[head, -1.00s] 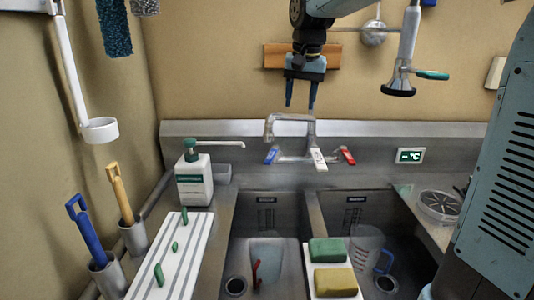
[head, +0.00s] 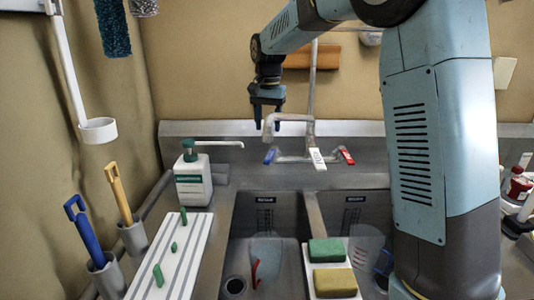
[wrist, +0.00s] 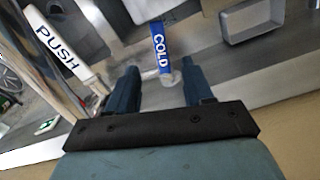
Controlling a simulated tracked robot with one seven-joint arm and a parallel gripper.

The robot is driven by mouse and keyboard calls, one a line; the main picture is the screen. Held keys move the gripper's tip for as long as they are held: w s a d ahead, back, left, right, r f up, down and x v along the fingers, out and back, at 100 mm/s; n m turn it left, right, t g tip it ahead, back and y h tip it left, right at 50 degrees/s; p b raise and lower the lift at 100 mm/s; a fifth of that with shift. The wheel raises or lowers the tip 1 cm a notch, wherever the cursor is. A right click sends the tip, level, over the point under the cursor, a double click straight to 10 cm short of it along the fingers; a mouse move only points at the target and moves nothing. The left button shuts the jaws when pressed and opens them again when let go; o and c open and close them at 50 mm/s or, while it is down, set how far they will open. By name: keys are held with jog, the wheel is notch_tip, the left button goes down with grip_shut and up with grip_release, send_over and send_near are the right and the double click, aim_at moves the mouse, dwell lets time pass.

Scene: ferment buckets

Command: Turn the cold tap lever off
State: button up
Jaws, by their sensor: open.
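The cold tap lever (head: 270,155) is a small blue lever on the left of the tap (head: 296,122) at the back of the sinks. In the wrist view the blue lever (wrist: 160,46) reads "COLD" and points away from my gripper. My gripper (head: 267,118) is open and empty, pointing down above the blue lever, close to the spout. In the wrist view the lever's base shows between the fingertips of my gripper (wrist: 161,76). I cannot tell whether a finger touches it.
A white "PUSH" lever (head: 317,158) and a red lever (head: 347,155) sit right of the blue one. A soap bottle (head: 193,178) stands left of the tap. Green and yellow sponges (head: 327,251) lie between the two sinks.

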aim_at(268, 158)
notch_tip(268, 158, down, 10)
jog(key=shift+f, duration=0.25)
jog(key=shift+c, duration=0.3)
grip_shut()
dwell(0.4)
